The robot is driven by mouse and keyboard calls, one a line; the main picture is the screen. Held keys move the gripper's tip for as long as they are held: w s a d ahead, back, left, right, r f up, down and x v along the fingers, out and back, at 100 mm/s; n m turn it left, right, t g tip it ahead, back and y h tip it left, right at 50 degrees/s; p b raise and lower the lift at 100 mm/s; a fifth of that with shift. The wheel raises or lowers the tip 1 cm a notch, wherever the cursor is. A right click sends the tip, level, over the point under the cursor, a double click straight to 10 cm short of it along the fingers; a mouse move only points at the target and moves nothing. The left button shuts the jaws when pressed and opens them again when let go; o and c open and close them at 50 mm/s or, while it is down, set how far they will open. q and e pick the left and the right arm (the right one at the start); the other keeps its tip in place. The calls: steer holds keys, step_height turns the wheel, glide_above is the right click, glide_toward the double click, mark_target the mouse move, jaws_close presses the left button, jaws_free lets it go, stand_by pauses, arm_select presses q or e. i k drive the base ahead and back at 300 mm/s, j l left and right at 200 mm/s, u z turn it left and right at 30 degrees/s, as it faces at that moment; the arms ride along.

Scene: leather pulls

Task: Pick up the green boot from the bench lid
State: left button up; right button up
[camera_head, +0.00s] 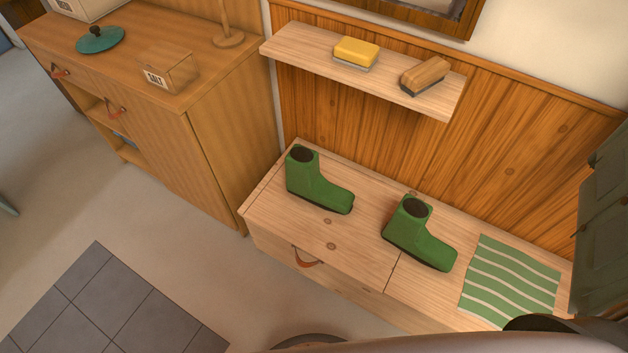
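Two green boots stand upright on the light wooden bench lid (345,260). One green boot (317,186) is on the left part of the lid, with its toe pointing right. The other green boot (421,238) stands further right, close to the seam in the lid, with its toe pointing toward the lower right. Both have dark openings and dark soles. Neither boot is held. No gripper fingers show in the head view, so where my left and right grippers are cannot be seen.
A striped green cloth (510,281) lies on the bench's right end. A wooden cabinet (215,140) stands left. A green cabinet (603,225) is at right. Open floor lies in front.

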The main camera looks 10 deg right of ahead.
mark_target(304, 179)
steer(key=z, duration=0.25)
steer(key=i+j+z, duration=0.1)
steer(key=j+z, duration=0.7)
steer(key=j, duration=0.15)
steer(key=j+z, duration=0.1)
steer(key=j, duration=0.95)
steer(key=k+j+z, duration=0.15)
steer(key=j, duration=0.95)
